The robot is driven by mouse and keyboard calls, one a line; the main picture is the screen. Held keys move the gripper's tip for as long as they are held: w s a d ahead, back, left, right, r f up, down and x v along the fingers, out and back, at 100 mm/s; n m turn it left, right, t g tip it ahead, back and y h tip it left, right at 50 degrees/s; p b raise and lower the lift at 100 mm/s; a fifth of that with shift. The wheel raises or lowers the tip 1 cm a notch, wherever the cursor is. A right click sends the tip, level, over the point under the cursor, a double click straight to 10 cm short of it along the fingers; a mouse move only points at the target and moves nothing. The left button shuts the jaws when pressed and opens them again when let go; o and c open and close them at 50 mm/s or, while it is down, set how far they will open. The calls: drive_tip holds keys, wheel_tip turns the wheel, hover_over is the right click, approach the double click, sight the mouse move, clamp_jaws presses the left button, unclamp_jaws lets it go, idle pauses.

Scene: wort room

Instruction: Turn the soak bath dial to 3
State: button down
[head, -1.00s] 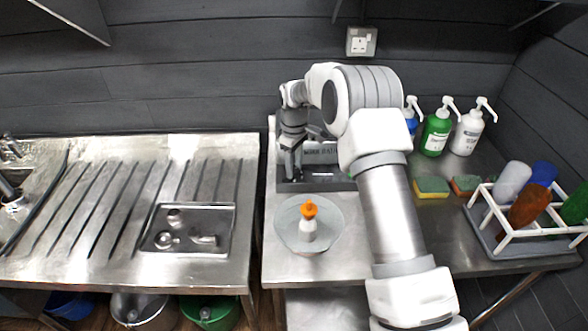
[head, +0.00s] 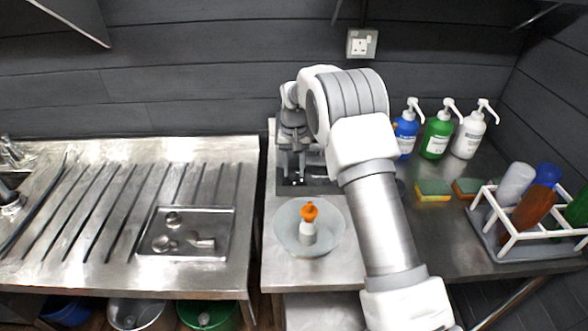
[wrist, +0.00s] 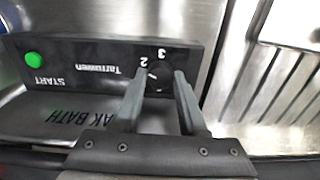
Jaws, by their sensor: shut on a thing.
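The soak bath (head: 322,187) is a dark grey unit on the right steel table, partly hidden by my arm in the head view. In the wrist view its panel (wrist: 95,62) appears upside down, with a green START button (wrist: 34,60). The dark dial (wrist: 158,79) sits between my fingers, with the numbers 2 and 3 printed beside it. A short white mark on the dial shows near the 2. My gripper (wrist: 160,84) is shut on the dial, one finger on each side. In the head view my gripper (head: 292,178) points down at the bath.
A glass dish (head: 288,236) with an orange-topped white bottle (head: 308,224) stands in front of the bath. Pump bottles (head: 437,135), sponges (head: 433,190) and a white bottle rack (head: 500,230) are to the right. A ribbed steel drainer (head: 105,200) lies left across a gap.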

sight(294, 172)
drive_tip(key=m, duration=0.6)
drive_tip(key=shift+r, duration=0.1)
drive_tip(key=m, duration=0.7)
drive_tip(key=shift+p, duration=0.3)
idle(0.3)
drive_tip(key=c, duration=0.8)
unclamp_jaws()
drive_tip(key=shift+o, duration=0.2)
wheel_tip(294, 172, up, 17)
drive_tip(key=shift+r, duration=0.2)
